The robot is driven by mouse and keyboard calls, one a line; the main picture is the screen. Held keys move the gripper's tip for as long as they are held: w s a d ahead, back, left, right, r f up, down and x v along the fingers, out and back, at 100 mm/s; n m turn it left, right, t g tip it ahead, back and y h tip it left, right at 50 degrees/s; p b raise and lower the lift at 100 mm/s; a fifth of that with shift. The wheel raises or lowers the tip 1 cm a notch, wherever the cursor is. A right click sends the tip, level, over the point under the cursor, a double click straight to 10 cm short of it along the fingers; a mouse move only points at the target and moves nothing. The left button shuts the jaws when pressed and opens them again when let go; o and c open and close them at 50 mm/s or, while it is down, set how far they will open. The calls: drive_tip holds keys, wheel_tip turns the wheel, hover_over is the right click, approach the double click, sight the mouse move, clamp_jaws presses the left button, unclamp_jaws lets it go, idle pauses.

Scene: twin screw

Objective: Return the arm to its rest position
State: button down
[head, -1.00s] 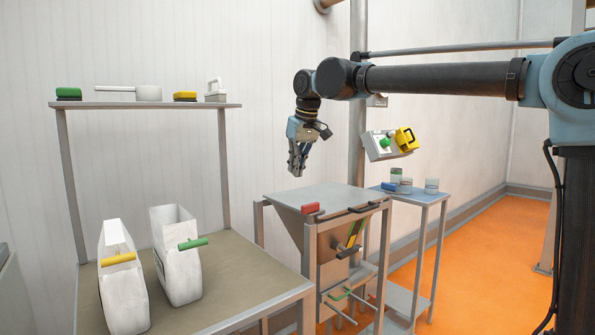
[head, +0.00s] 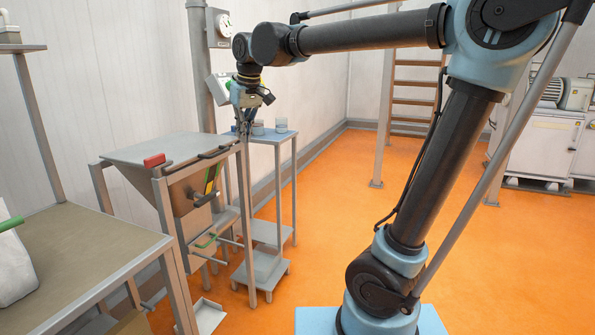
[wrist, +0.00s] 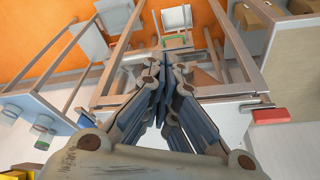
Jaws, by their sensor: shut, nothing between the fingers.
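My gripper (head: 247,122) hangs pointing down, shut and empty, just right of the grey metal hopper (head: 165,150) and above its right side in the head view. In the wrist view my gripper (wrist: 165,75) also shows its fingers together with nothing between them. The hopper stand fills the area beneath it there. My arm reaches from the right across the top of the head view, with its elbow at the upper right.
The hopper carries a red handle (head: 154,160). A small blue-topped side table (head: 270,137) with pots stands behind it. A work table (head: 85,245) with a white bag (head: 12,265) is at the left. Open orange floor (head: 320,220) lies right of the hopper.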

drive_tip(key=s+d+f+m+h, duration=0.1)
drive_tip(key=s+d+f+m, duration=0.15)
drive_tip(key=d+f, duration=0.55)
drive_tip(key=s+d+f+m, duration=0.1)
drive_tip(key=s+d+f, duration=0.3)
drive_tip(key=d, duration=0.8)
drive_tip(key=s+d+f+m+h, duration=0.1)
drive_tip(key=s+d+f+m, duration=0.15)
drive_tip(key=d+f, duration=0.5)
drive_tip(key=s+d+f+m, duration=0.2)
drive_tip(key=s+d+f, duration=0.6)
drive_tip(key=shift+f, duration=0.4)
drive_tip(key=shift+w, duration=0.1)
drive_tip(key=shift+w+f+g, duration=0.2)
drive_tip(key=shift+w+g, duration=0.1)
drive_tip(key=shift+w, duration=0.15)
